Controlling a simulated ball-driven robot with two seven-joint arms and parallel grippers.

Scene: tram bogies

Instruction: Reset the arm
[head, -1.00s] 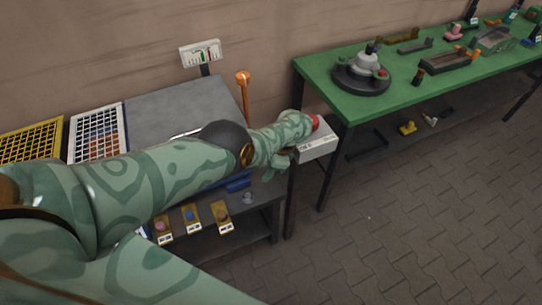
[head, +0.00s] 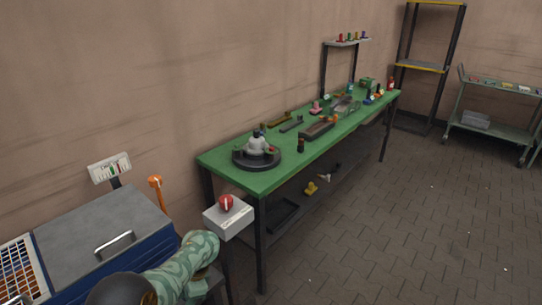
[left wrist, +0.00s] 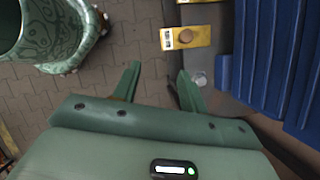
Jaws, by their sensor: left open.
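My left arm comes in at the bottom of the head view, with its patterned green forearm (head: 185,262) below and left of a pale box (head: 228,221) with a red button (head: 226,203) on top. The arm is apart from the button. In the left wrist view my left gripper (left wrist: 158,85) is open, its two green fingers spread with nothing between them. It points down past the blue cabinet (left wrist: 285,60). My right gripper is not in view.
A blue cabinet with a grey top and handle (head: 115,243) stands at the left, with an orange-topped lever (head: 155,183) behind. A green table (head: 225,170) holds a round dark turntable (head: 257,158) and several parts. A yellow tagged piece (left wrist: 187,38) is near the gripper. Open paved floor lies right.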

